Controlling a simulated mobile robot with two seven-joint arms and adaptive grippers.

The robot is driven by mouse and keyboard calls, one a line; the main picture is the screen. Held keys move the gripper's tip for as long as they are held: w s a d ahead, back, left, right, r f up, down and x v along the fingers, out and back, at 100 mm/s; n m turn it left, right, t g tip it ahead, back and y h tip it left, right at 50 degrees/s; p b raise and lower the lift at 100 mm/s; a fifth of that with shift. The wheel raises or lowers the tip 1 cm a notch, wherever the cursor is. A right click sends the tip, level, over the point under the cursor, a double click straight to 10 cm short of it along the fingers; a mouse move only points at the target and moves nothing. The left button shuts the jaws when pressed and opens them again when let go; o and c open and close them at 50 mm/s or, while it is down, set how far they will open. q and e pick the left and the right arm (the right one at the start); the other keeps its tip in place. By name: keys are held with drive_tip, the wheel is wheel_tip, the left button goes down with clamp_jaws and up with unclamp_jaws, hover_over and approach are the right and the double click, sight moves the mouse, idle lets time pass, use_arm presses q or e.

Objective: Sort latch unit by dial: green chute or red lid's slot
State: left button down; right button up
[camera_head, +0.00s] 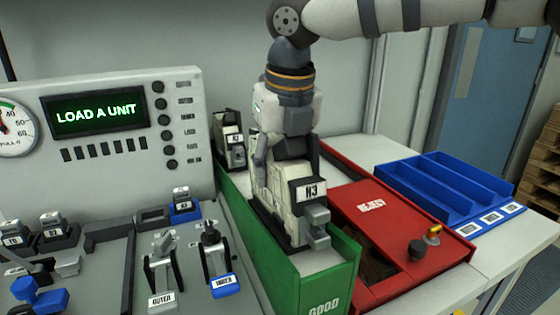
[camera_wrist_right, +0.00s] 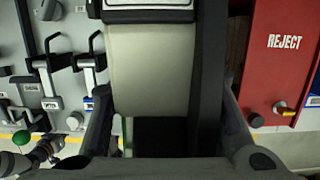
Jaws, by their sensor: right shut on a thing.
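My right gripper (camera_head: 285,150) points down and is shut on a pale latch unit (camera_head: 275,200) with a dark tag reading N3. The unit is upright, over or in the green chute (camera_head: 325,285) marked GOOD; I cannot tell if it touches the floor. The wrist view shows the held unit (camera_wrist_right: 150,70) close up. The red lid (camera_head: 400,215) marked REJECT lies just right of the chute, with a dark opening (camera_head: 375,262) beside it. The dial (camera_head: 12,128) is cut off at the left edge. A dark jointed part at the wrist view's lower left may be my left gripper; its jaws are unclear.
Another tagged unit (camera_head: 233,148) stands near the chute's back end. The console screen (camera_head: 95,115) reads LOAD A UNIT. Clamps tagged OUTER (camera_head: 160,270) and INNER (camera_head: 217,260) stand left of the chute.

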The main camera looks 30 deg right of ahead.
drive_tip(key=o, duration=1.5)
drive_tip(key=shift+o, duration=0.2)
drive_tip(key=shift+r, duration=0.1)
drive_tip(key=v, duration=1.2)
